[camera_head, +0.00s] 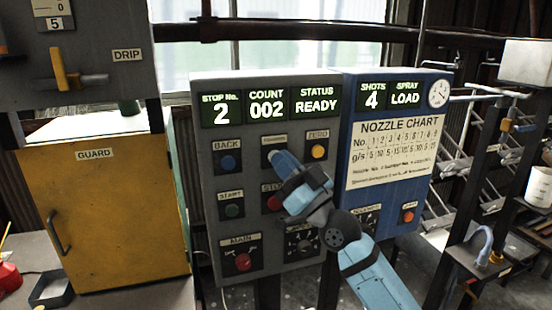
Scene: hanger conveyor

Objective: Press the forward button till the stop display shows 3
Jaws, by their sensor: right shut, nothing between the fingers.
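The grey control panel (205,165) stands in the middle of the head view. Its stop display (221,109) shows 2, beside a count display (266,105) of 002 and a status display (316,101) reading READY. The forward button's plate (274,141) is in the top row, between the blue BACK button (228,162) and the yellow ZERO button (318,152). My right gripper (277,160) is shut and empty, its tip over the forward button's place. The button itself is hidden behind it, and I cannot tell whether they touch. My left gripper is not in view.
A green START button (232,210), a partly covered red STOP button (273,203) and a red MAIN knob (243,262) sit close by. A blue nozzle-chart panel (425,195) adjoins on the right. A yellow guard door (115,215) stands left.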

